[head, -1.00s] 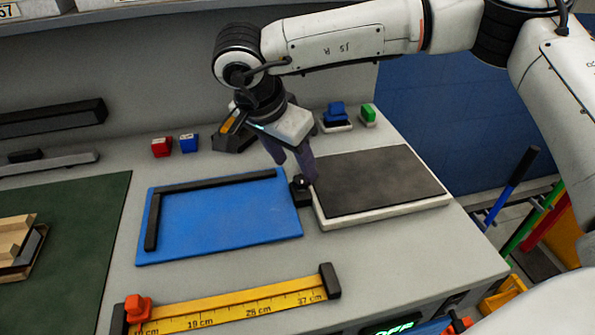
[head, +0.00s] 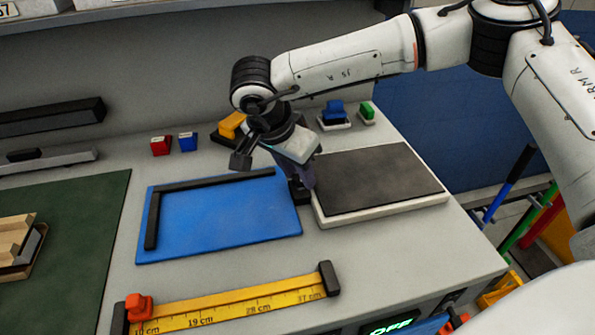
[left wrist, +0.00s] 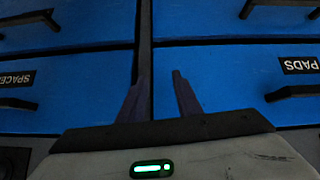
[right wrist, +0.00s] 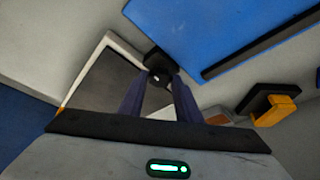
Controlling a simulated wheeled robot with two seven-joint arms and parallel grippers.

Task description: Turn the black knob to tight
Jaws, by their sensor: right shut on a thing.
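The black knob (head: 298,196) sits on the bench between the blue board and the dark-topped white slab. My right gripper (head: 304,186) comes down on it from above, its fingers shut on the knob. In the right wrist view the knob (right wrist: 160,79) shows between the fingertips, with a small white mark on it. The fingers hide part of the knob, and no tight marking is readable. My left gripper (left wrist: 156,82) is open and empty in front of blue drawers, away from the knob.
The blue board (head: 220,220) with a black corner rail lies left of the knob. The dark-topped slab (head: 380,180) is close on its right. A yellow ruler rail (head: 240,302) lies in front. Small coloured blocks and holders stand behind.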

